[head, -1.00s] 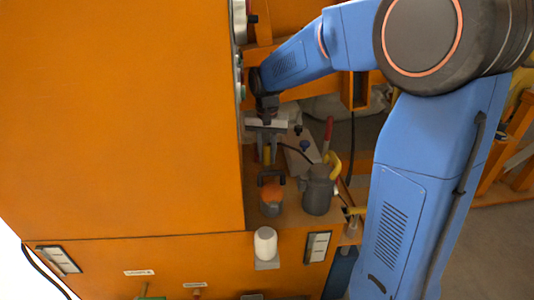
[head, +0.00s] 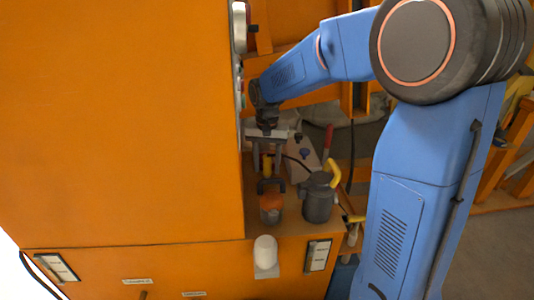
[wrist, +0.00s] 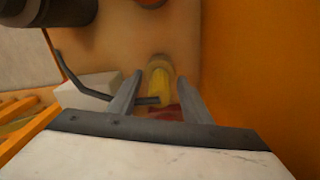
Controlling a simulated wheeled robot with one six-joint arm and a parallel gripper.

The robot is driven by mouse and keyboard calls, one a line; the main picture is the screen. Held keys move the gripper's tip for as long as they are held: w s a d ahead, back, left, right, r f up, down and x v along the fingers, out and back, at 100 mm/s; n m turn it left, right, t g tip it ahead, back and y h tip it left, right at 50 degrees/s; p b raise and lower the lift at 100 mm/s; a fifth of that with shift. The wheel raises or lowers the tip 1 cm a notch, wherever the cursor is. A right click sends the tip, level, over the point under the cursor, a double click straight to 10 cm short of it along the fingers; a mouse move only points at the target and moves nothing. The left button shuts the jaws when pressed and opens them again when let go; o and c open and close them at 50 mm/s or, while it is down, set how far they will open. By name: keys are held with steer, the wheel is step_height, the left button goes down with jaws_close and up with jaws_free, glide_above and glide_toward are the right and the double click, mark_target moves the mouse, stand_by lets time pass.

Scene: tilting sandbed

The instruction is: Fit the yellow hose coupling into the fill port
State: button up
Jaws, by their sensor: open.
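The yellow hose coupling (wrist: 160,84) stands on the orange-brown shelf, between and just beyond my fingers in the wrist view. It is small and partly hidden in the head view (head: 267,166). My gripper (wrist: 160,92) is open, with one grey finger on each side of the coupling. I cannot tell whether either finger touches it. A dark hose (wrist: 105,97) runs in from the left and ends close to the coupling. A red patch shows just below the coupling in the wrist view. I cannot make out the fill port for certain in either view.
A large orange panel (head: 120,120) rises close on the left of my gripper. An orange-topped jar (head: 271,208) and a dark grey jug (head: 318,198) with a yellow handle stand on the shelf in front. A pale box (wrist: 88,92) lies left of my fingers in the wrist view.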

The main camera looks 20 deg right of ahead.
step_height(320, 180, up, 17)
stand_by(0.5)
steer(key=shift+r, duration=0.1)
steer(key=s+d+f+n+t, duration=0.1)
steer(key=s+d, duration=0.1)
steer(key=s, duration=0.6)
steer(key=s+d+f+n+t, duration=0.1)
steer(key=s+d, duration=0.2)
steer(key=s, duration=0.5)
steer(key=s+d+f+n+t, duration=0.2)
steer(key=s+f+n, duration=0.1)
steer(key=s+f, duration=0.7)
steer(key=s, duration=0.4)
steer(key=shift+s+t, duration=0.4)
